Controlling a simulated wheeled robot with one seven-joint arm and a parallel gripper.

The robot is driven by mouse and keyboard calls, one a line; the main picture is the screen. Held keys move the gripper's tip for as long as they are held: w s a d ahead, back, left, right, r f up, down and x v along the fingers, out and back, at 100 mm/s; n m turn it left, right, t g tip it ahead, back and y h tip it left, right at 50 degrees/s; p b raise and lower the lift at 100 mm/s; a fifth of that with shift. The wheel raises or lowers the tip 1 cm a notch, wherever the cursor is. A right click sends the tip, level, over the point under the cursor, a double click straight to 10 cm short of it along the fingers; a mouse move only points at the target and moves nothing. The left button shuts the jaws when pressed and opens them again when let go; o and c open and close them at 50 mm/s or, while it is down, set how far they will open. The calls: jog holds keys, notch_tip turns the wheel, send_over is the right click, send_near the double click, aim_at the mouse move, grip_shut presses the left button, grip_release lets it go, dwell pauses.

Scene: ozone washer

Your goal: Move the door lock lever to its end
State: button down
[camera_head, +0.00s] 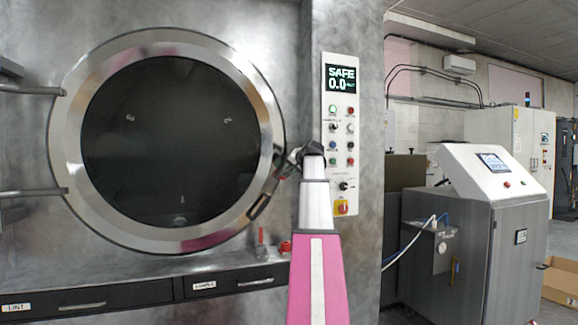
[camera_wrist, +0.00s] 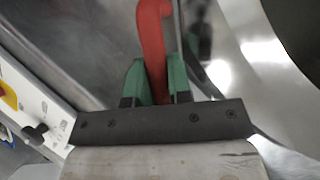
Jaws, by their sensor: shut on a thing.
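The red door lock lever (camera_wrist: 152,40) is in the wrist view, with its rounded end toward the top. My gripper (camera_wrist: 155,80) has its two green fingers on either side of the lever and is shut on it. In the head view my gripper (camera_head: 293,158) is at the right edge of the round door (camera_head: 72,105), whose dark window (camera_head: 160,140) fills its middle. The lever cannot be made out clearly there, as my gripper and arm cover that spot. The door lies flat in its frame.
A control panel (camera_head: 340,110) with a "SAFE 0.0" display (camera_head: 340,78) and several buttons is right of my gripper. Its yellow-red switch (camera_head: 342,208) is near my arm. Drawers (camera_head: 120,296) run below the door. A grey cabinet machine (camera_head: 490,240) stands at right.

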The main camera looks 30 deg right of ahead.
jog(key=shift+s+d+f+n+h, duration=0.15)
jog(key=shift+d+f+n+h, duration=0.15)
jog(key=shift+d+n+h, duration=0.55)
jog(key=shift+s+d+f+n+h, duration=0.1)
jog(key=shift+d+f+n+h, duration=0.25)
jog(key=shift+d+n+h, duration=0.55)
jog(key=shift+s+d+f+n+h, duration=0.15)
jog(key=shift+d+f+n+h, duration=0.15)
jog(key=shift+d+n+h, duration=0.45)
jog(key=shift+d, duration=0.3)
jog(key=c, duration=1.1)
grip_release()
jog(key=shift+o, duration=0.2)
jog(key=v, duration=1)
jog(key=shift+s+r, duration=0.3)
jog(key=shift+r, duration=0.1)
